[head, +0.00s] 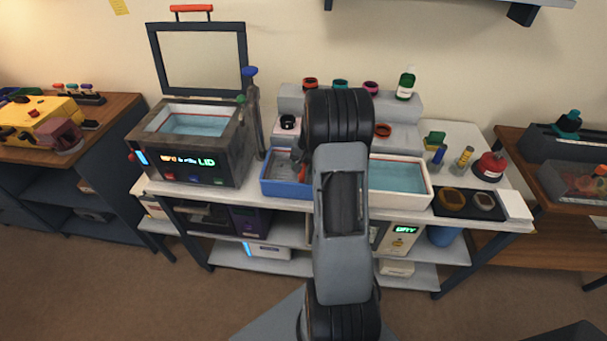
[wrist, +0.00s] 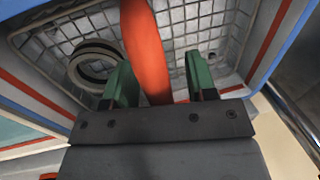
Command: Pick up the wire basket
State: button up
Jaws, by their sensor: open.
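The wire basket (wrist: 200,22) is a pale grey mesh basket in the wrist view. Its thick orange-red handle (wrist: 143,45) arches up close to the camera. My gripper (wrist: 160,82) is open, with one green fingertip on each side of the handle. I cannot tell whether either finger touches it. A ring-shaped part (wrist: 76,70) lies in the basket, left of the handle. The basket sits inside the blue tub (head: 285,189), whose rim (wrist: 293,20) also shows at the wrist view's right. In the head view my arm hides most of the basket.
A white tub of bluish liquid (head: 398,178) stands right of the blue tub. A dark machine with a raised lid (head: 197,55) and a liquid bath stands left. Behind is a grey stepped rack (head: 290,105) with coloured caps. A dark mat (head: 452,212) lies at the right.

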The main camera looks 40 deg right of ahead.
jog(key=shift+f, duration=0.1)
grip_shut()
dwell(0.4)
